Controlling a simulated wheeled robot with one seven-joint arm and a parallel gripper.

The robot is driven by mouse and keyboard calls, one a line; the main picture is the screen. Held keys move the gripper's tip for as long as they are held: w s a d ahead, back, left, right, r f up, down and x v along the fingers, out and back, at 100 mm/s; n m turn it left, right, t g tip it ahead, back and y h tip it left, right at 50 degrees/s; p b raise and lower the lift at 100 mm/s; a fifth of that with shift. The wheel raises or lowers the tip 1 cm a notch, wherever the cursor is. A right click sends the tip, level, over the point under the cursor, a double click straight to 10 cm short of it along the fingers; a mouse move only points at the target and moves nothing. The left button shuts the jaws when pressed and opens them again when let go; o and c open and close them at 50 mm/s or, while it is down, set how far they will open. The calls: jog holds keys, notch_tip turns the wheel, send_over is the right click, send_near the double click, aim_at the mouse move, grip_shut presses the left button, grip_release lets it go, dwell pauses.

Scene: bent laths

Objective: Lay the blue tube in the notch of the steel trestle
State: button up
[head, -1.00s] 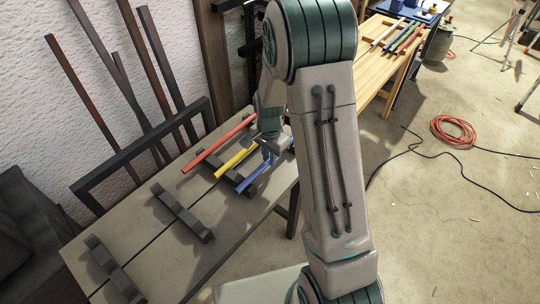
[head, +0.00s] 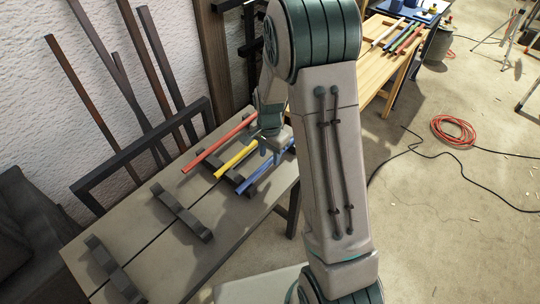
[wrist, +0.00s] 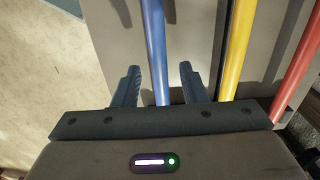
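The blue tube (head: 258,177) lies at a slant across a dark notched rest on the bench, beside the yellow tube (head: 236,159) and the red tube (head: 215,145). My gripper (head: 270,153) is over the blue tube. In the wrist view my gripper (wrist: 160,88) is open, one finger on each side of the blue tube (wrist: 154,40); it does not touch it visibly. I cannot tell how far above it the tips are. I cannot tell which is the steel trestle.
A second wooden bench (head: 372,68) with more tubes stands at the back. A red cable coil (head: 453,131) lies on the floor.

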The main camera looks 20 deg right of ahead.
aim_at(269, 160)
notch_tip(269, 160, up, 10)
jog(key=s+r+n+t, duration=0.1)
jog(key=s+r+n, duration=0.4)
jog(key=s, duration=0.5)
jog(key=s+r+n+t, duration=0.1)
jog(key=s+r+n, duration=0.4)
jog(key=s, duration=0.5)
jog(key=shift+s+n+t, duration=0.3)
jog(key=shift+s, duration=0.05)
jog(key=p+v, duration=0.2)
jog(key=shift+w+r+p, duration=0.2)
jog(key=shift+r+p, duration=0.1)
